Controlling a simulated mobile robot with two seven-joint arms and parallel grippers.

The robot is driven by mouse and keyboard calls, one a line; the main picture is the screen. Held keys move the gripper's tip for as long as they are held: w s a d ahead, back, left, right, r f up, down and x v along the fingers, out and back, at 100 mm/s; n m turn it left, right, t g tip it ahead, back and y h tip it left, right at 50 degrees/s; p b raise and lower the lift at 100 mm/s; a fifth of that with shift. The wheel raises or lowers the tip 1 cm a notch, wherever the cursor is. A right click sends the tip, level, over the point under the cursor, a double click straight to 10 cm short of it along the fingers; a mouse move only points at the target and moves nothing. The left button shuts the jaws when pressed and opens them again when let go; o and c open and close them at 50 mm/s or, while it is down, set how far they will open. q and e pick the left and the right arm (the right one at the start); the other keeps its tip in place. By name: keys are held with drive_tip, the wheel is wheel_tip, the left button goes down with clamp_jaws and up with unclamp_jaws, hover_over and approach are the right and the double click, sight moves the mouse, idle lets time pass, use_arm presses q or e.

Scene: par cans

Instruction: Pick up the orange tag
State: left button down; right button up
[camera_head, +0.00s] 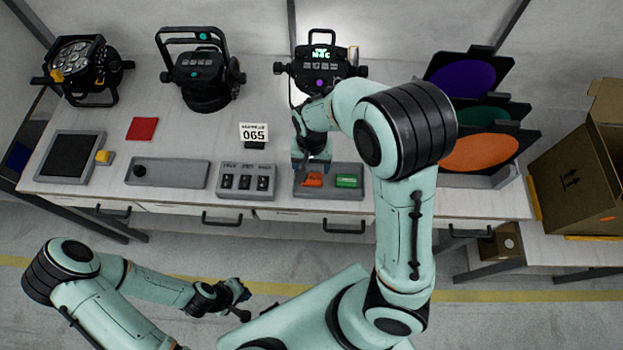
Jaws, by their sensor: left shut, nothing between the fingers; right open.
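The orange tag (313,180) lies in the left part of a shallow grey tray (329,193) near the front edge of the bench. A green tag (347,181) lies to its right in the same tray. My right gripper (311,169) points down over the tray's left part, just behind the orange tag in the picture. It is open; whether its fingers touch the tag cannot be told. My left gripper (238,292) is shut and empty, low in front of the bench.
A grey block with several black switches (246,182) stands left of the tray. A white number card (254,133) stands behind it. Lamps (202,70) line the back. Coloured filter frames (480,152) and a cardboard box (575,175) are at the right.

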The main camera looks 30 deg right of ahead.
sight(311, 178)
drive_tip(key=shift+w+f, duration=0.1)
drive_tip(key=shift+f, duration=0.2)
drive_tip(key=f, duration=0.3)
drive_tip(key=f+b, duration=0.1)
drive_tip(key=f, duration=0.1)
drive_tip(key=shift+s+a, duration=0.1)
drive_tip(key=shift+s, duration=0.2)
drive_tip(key=shift+c, duration=0.3)
drive_tip(key=shift+r, duration=0.1)
drive_tip(key=c, duration=0.6)
